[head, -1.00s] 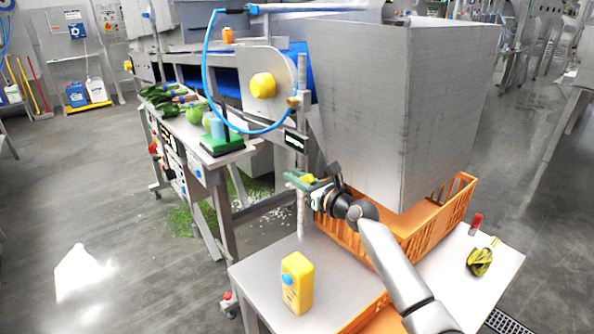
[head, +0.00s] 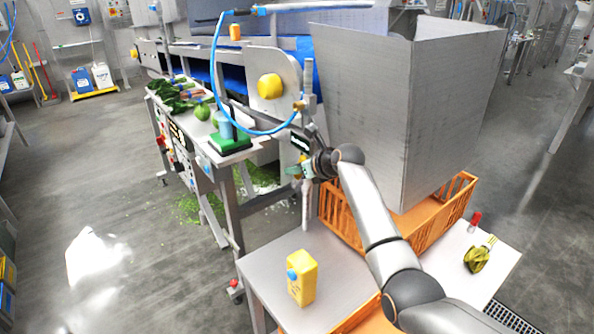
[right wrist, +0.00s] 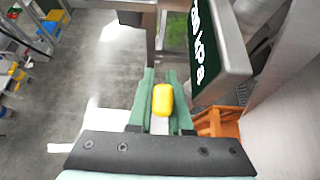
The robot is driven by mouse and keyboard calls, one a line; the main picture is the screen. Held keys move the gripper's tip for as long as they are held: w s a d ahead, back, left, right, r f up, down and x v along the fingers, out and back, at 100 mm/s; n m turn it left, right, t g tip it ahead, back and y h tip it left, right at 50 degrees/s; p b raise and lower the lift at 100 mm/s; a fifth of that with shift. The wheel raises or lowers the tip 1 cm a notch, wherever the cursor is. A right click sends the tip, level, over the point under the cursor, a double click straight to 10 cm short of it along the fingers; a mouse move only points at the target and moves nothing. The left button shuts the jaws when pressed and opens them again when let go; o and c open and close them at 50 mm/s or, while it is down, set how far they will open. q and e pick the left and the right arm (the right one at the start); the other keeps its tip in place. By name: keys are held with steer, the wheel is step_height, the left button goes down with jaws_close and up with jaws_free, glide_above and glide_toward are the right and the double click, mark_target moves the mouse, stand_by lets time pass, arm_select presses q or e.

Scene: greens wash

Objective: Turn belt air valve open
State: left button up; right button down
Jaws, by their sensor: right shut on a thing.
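My right gripper (head: 295,170) is at the metal post beside the belt frame, just below a dark label plate. In the right wrist view its green fingers (right wrist: 160,95) are shut on a yellow rounded handle (right wrist: 162,100), which appears to be the belt air valve's handle. The valve's body is mostly hidden by the gripper and post. A blue air hose (head: 216,70) loops down to a brass fitting (head: 299,105) higher on the post. My left gripper is not in view.
The label plate (right wrist: 222,50) is close right of the fingers. A yellow jug (head: 302,280) stands on the steel table (head: 260,275). Greens lie on the left bench.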

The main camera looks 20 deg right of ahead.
steer(key=shift+a, duration=0.1)
stand_by(0.3)
steer(key=c, duration=1.1)
jaws_free()
steer(key=shift+w, duration=0.1)
steer(key=v, duration=1.2)
steer(key=shift+r, duration=0.25)
